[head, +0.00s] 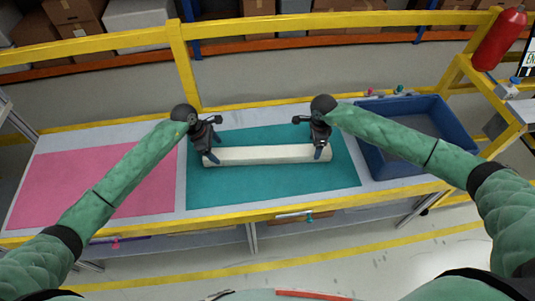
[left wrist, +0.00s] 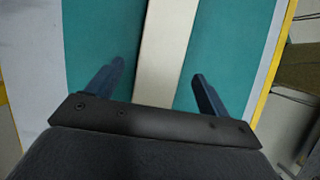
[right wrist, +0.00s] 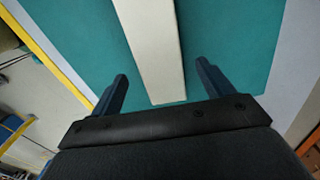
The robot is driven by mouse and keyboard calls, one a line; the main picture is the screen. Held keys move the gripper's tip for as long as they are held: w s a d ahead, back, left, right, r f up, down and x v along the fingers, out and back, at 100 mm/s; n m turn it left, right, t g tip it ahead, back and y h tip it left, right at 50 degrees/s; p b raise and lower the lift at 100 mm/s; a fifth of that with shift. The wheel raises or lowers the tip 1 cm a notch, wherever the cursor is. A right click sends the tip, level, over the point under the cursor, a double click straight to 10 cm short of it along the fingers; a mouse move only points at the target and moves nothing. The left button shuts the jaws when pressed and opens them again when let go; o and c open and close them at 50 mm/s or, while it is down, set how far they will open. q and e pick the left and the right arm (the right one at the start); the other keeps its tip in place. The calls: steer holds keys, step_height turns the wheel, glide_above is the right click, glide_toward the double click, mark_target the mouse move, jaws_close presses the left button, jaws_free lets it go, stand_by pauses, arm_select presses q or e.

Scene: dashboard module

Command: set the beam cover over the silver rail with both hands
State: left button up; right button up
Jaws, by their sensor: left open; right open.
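A long cream beam cover (head: 265,154) lies lengthwise across the teal mat on the table. My left gripper (head: 210,148) is at its left end, open. In the left wrist view the cover (left wrist: 166,55) runs between the two spread fingers (left wrist: 155,90), with a gap on each side. My right gripper (head: 320,144) is at its right end, open. In the right wrist view the cover (right wrist: 153,50) also lies between the open fingers (right wrist: 162,80), its end visible near them. I cannot make out a separate silver rail; whether it is under the cover is hidden.
The teal mat (head: 270,187) is otherwise clear. A pink mat (head: 90,180) lies empty at the left. A blue bin (head: 415,135) stands at the right. A yellow rail (head: 250,213) runs along the table's front edge, and a yellow post (head: 183,70) rises behind.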

mark_target(221, 153)
arm_select(q)
steer(key=shift+x, duration=2.4)
arm_select(e)
steer(key=shift+f, duration=2.35)
arm_select(q)
steer(key=shift+r, duration=0.1)
steer(key=c, duration=1.3)
arm_select(e)
steer(key=c, duration=1.3)
